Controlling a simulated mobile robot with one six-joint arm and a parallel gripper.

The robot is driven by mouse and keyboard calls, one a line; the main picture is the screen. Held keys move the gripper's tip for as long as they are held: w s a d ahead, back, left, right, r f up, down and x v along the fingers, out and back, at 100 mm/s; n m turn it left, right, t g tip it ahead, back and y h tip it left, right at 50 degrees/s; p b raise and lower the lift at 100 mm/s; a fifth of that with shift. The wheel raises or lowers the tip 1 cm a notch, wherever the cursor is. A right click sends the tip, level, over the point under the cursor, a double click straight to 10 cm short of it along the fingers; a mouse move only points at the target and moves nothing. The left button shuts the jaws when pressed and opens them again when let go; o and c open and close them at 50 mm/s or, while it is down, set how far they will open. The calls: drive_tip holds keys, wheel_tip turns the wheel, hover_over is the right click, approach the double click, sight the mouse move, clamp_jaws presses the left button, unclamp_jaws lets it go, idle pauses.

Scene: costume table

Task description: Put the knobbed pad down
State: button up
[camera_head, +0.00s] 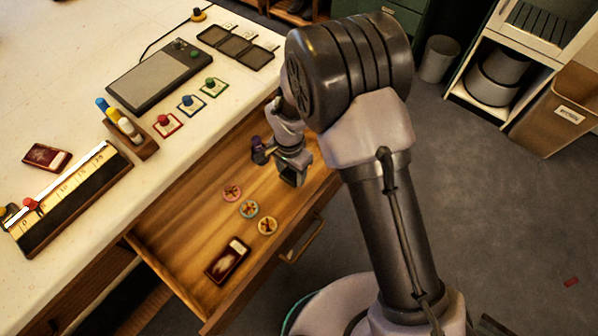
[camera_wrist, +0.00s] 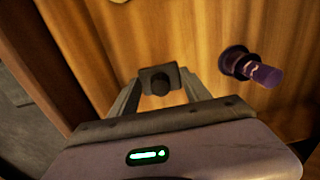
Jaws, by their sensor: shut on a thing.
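The knobbed pad (camera_wrist: 160,81) is a small dark square piece with a round knob, seen between my fingertips in the wrist view. My gripper (camera_head: 292,168) is shut on it, over the right end of the open wooden drawer (camera_head: 185,225). In the wrist view my gripper (camera_wrist: 155,92) has a finger on each side of the pad, with the drawer's wood grain behind. In the head view the pad is mostly hidden by my gripper. I cannot tell whether it touches the drawer floor.
A purple-handled piece (camera_head: 259,148) stands close left of my gripper; it also shows in the wrist view (camera_wrist: 252,68). Three round tokens (camera_head: 249,208) and a dark red box (camera_head: 228,258) lie in the drawer. The drawer floor between tokens and gripper is bare.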

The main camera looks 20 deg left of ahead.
drive_tip(key=w, duration=0.1)
drive_tip(key=w+d, duration=0.1)
drive_tip(key=w, duration=0.1)
drive_tip(key=shift+d+f, duration=0.15)
drive_tip(key=shift+f, duration=0.1)
drive_tip(key=shift+w+f+b, duration=0.15)
drive_tip(key=shift+f+b, duration=1.2)
drive_tip(key=shift+f, duration=0.55)
drive_tip(key=o, duration=1.2)
drive_tip(key=shift+r, duration=0.1)
